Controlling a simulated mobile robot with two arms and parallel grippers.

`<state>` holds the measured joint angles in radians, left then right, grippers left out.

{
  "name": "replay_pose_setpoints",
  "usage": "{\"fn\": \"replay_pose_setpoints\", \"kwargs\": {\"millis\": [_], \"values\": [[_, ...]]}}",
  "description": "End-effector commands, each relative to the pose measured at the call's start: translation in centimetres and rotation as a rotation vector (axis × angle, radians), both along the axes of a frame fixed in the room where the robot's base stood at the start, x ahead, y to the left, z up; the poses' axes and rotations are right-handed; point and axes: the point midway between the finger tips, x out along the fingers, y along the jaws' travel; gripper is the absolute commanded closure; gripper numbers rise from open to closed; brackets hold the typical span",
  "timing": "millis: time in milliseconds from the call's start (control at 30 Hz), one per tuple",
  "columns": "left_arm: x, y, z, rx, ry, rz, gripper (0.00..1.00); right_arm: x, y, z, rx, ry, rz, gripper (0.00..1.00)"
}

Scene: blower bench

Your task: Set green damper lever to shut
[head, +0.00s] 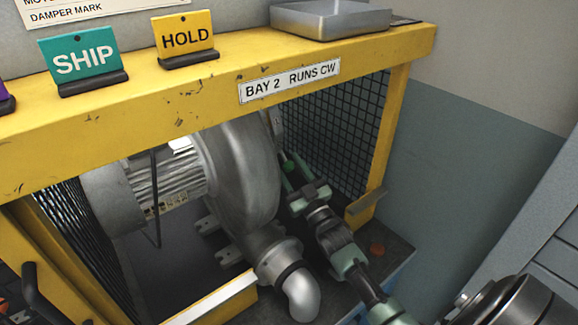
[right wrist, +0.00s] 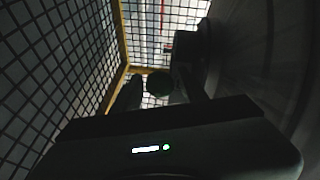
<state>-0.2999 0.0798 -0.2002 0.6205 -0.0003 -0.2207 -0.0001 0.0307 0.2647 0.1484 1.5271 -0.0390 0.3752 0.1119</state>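The green damper lever shows as a small green knob (head: 288,167) in the head view, inside the yellow cage, right of the grey blower housing. My right gripper (head: 296,168) reaches into the cage from the lower right, its pale green fingers on either side of the knob. In the right wrist view, a dark round knob (right wrist: 159,82) sits between the two dark fingertips, with a slight gap visible on each side. The fingers look open, not closed on it. The lever's arm and its marks are mostly hidden or too dark to read. My left gripper is not in view.
The blower housing (head: 240,165) stands close left of my right gripper, with an outlet elbow (head: 300,292) below. Black mesh (head: 335,130) and a yellow post (head: 388,135) bound the right side. SHIP (head: 84,61) and HOLD (head: 185,38) signs and a metal tray (head: 330,18) stand on the top beam.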

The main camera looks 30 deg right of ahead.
Motion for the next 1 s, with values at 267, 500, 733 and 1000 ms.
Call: {"fn": "replay_pose_setpoints", "kwargs": {"millis": [267, 500, 733, 1000], "values": [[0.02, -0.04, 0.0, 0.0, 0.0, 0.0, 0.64, -0.03, 0.0, 0.0, 0.0, 0.0, 0.0, 1.0], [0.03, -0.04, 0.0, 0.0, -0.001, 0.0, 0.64, -0.04, 0.0, -0.02, 0.0, 0.0, 0.0, 1.0], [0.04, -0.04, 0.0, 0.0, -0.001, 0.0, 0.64, -0.04, 0.01, -0.03, 0.0, 0.0, 0.0, 1.0], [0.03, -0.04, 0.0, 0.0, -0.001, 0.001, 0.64, -0.04, 0.01, -0.04, 0.0, 0.0, 0.0, 1.0]]}}
